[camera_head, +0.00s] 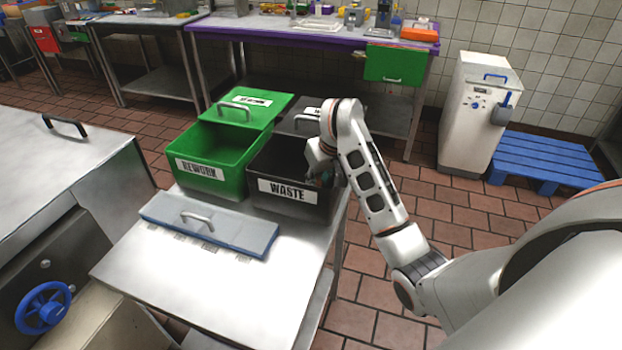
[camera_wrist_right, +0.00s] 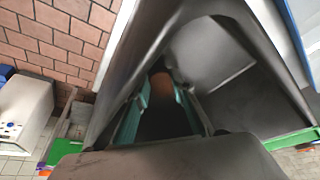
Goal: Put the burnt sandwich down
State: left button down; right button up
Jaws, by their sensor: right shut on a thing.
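My right gripper (camera_head: 324,174) reaches down into the black bin labelled WASTE (camera_head: 287,192), on its right side. In the right wrist view its teal fingers (camera_wrist_right: 160,108) are shut on a dark brown thing, the burnt sandwich (camera_wrist_right: 161,84), seen only in part. The dark bin walls surround the fingers there. I cannot tell whether the sandwich touches the bin floor. In the head view my own wrist and the bin wall hide the sandwich. My left gripper is not in view.
The green REWORK bin (camera_head: 200,172) stands directly left of the waste bin on the steel table (camera_head: 185,280). A blue-grey lid with a handle (camera_head: 240,230) lies in front of both bins. The table's front is clear. A white machine (camera_head: 475,115) and blue pallet (camera_head: 545,158) stand behind right.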

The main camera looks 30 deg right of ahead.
jog(key=shift+w, duration=0.5)
jog(key=w, duration=0.3)
jog(key=shift+w+d+f, duration=0.1)
jog(key=shift+d+f, duration=0.05)
jog(key=shift+f, duration=0.5)
jog(key=shift+f, duration=0.15)
jog(key=o, duration=0.8)
jog(key=shift+c, duration=0.2)
